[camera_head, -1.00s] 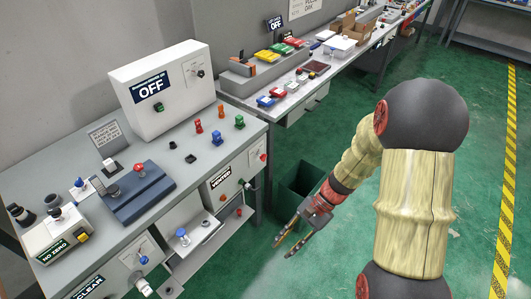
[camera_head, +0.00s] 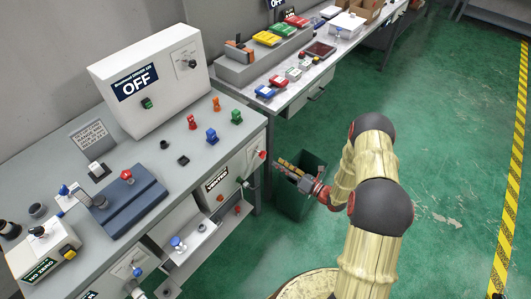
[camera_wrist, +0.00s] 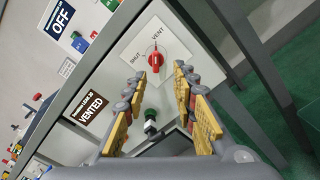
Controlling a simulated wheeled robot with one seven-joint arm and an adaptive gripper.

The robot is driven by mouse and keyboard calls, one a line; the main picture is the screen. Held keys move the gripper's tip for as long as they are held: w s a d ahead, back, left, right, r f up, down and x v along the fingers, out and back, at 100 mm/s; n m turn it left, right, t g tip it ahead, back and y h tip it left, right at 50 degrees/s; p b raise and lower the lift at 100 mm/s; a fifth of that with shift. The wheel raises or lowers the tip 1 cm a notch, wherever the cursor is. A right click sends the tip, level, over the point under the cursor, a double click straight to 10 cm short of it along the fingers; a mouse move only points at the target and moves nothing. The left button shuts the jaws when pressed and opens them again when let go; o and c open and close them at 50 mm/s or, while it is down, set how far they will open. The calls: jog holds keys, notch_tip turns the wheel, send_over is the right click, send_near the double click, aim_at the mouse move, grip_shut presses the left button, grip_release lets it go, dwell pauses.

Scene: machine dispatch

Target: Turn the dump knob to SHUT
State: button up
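The red dump knob (camera_wrist: 155,59) sits on a white plate marked SHUT on the left and VENT at the upper right in the wrist view. In the head view the knob (camera_head: 262,154) is at the right end of the cabinet front. A sign below it reads VENTED (camera_wrist: 91,106). My gripper (camera_wrist: 158,76) is open and empty, its yellow-padded fingers pointing toward the knob on either side of it in the picture. In the head view my gripper (camera_head: 278,169) is just right of the cabinet front, apart from the knob.
A green-capped fitting (camera_wrist: 151,115) projects from the cabinet below the knob. A dark bin (camera_head: 296,207) stands on the floor beneath my gripper. A white box with an OFF sign (camera_head: 150,80) stands on the bench. Green floor to the right is open.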

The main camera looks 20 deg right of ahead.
aim_at(260, 153)
jog(key=b+x, duration=0.1)
jog(key=x, duration=0.6)
jog(key=shift+w+a+r, duration=0.15)
jog(key=shift+a+r, duration=0.1)
jog(key=shift+a, duration=0.1)
jog(key=shift+c, duration=1.1)
grip_shut()
